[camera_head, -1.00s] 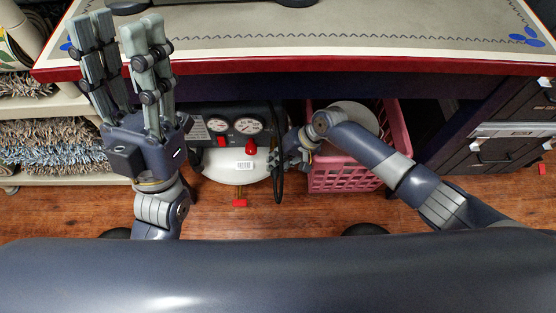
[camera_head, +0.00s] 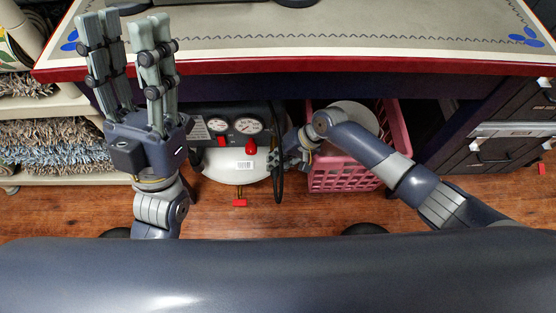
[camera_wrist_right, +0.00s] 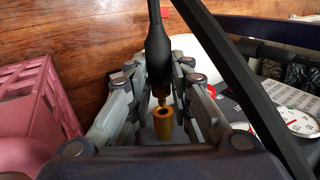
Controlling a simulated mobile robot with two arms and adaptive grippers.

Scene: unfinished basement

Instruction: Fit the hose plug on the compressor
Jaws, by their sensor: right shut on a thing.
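The compressor (camera_head: 236,168) stands under the table, with a white tank, a black panel and two gauges. My right gripper (camera_head: 275,158) is at its right side, shut on the black hose plug (camera_wrist_right: 159,62). In the right wrist view, the plug sits between the fingers with a short brass tip pointing down. The brass socket (camera_wrist_right: 163,125) shows just in front of the tip, with its dark hole visible. The tip looks outside the hole; the exact gap is unclear. My left gripper (camera_head: 126,32) is open and empty, fingers up, at the table's front edge.
The black hose (camera_head: 280,118) hangs at the compressor's right. A pink basket (camera_head: 345,180) stands right of it, partly behind my right arm. The table (camera_head: 330,32) has a red edge above. A shelf with rugs (camera_head: 50,145) is left, drawers (camera_head: 500,150) right. Wooden floor shows in front.

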